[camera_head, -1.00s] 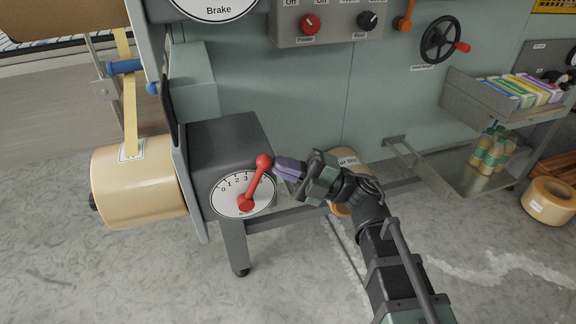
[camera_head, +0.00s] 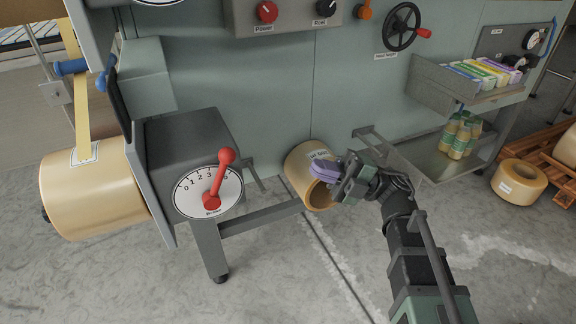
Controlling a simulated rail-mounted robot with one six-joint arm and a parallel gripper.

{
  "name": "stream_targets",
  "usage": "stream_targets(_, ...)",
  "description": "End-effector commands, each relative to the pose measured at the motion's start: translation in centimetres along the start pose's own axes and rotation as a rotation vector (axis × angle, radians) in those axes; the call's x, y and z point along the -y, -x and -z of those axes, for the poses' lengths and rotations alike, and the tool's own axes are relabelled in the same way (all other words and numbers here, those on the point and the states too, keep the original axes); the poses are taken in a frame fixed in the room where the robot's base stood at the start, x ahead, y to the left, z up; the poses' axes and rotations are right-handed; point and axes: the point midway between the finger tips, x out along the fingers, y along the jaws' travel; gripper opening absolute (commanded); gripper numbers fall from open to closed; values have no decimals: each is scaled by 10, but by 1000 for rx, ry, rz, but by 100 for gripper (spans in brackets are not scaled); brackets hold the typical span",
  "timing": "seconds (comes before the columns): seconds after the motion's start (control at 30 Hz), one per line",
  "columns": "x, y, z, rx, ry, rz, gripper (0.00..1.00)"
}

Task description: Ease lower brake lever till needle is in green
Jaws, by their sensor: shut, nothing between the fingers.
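The lower brake lever (camera_head: 219,180) is red with a ball end. It stands on a white dial (camera_head: 187,204) with numbers, on the front of a dark grey box (camera_head: 190,132) at left. It points up and slightly right; the marks near it are partly covered. My gripper (camera_head: 316,173), with purple fingers, is shut and empty. It is well to the right of the lever, apart from it, in front of a tape roll. No needle or green zone can be made out; only the bottom edge of an upper dial (camera_head: 158,1) shows.
A large tape roll (camera_head: 95,195) hangs left of the box. Another tape roll (camera_head: 303,180) lies behind my gripper. A shelf with coloured boxes (camera_head: 470,90) stands at right.

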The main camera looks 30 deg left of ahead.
Motion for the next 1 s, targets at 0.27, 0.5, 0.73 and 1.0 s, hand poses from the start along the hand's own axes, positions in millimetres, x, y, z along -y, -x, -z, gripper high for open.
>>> stream_targets(0.27,-22,-44,-55,321,-65,-152,0)
stream_targets(0.5,-6,-62,-142,1110,-370,-404,0)
stream_targets(0.73,86,-41,-108,1882,-728,-380,0)
stream_targets(1.0,141,-49,0,2474,-885,-178,0)
